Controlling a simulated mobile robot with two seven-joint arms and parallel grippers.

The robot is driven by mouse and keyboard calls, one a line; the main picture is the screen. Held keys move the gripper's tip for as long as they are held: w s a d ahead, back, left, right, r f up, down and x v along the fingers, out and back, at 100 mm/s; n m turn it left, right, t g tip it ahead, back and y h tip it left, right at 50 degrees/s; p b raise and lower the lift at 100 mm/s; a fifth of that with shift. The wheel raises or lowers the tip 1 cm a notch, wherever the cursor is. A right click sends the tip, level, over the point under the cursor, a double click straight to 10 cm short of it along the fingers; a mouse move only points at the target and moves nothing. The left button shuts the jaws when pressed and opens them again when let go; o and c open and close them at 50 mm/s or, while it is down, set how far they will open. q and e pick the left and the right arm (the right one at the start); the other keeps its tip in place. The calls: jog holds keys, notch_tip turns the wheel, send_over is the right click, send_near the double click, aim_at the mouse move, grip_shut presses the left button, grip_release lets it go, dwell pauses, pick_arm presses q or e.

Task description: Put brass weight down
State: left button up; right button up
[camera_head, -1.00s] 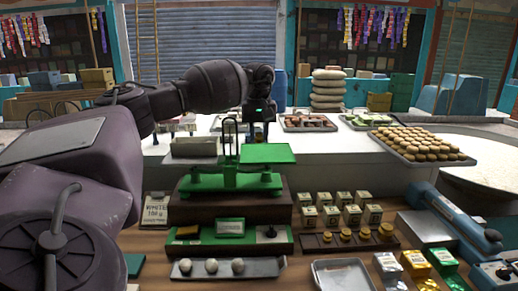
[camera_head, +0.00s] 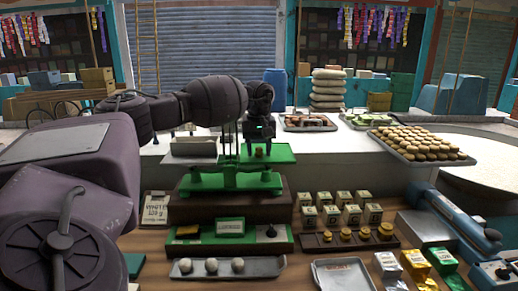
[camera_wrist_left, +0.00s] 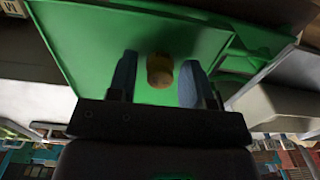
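The small brass weight (camera_head: 259,153) is upright on the raised green pan (camera_head: 283,157) of the balance scale (camera_head: 230,181). It also shows in the left wrist view (camera_wrist_left: 160,71), between the blue fingertips of my left gripper (camera_wrist_left: 158,80). A gap shows on each side of the weight, so the gripper is open and not touching it. In the head view my left gripper (camera_head: 259,143) is just above and behind the weight, low over the pan. My right gripper is not in view.
The scale stands on a dark block, with a green box (camera_head: 230,238) in front. A rack of brass weights (camera_head: 345,239) and several small cartons (camera_head: 340,207) stand to the right. A metal tray (camera_head: 343,275) is at the front. A tray of buns (camera_head: 422,144) is at the back right.

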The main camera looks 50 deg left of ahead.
aim_at(259, 148)
pick_arm(q)
jog(key=shift+o, duration=0.4)
jog(key=shift+r, duration=0.35)
notch_tip(259, 148, up, 12)
jog(key=shift+f, duration=0.15)
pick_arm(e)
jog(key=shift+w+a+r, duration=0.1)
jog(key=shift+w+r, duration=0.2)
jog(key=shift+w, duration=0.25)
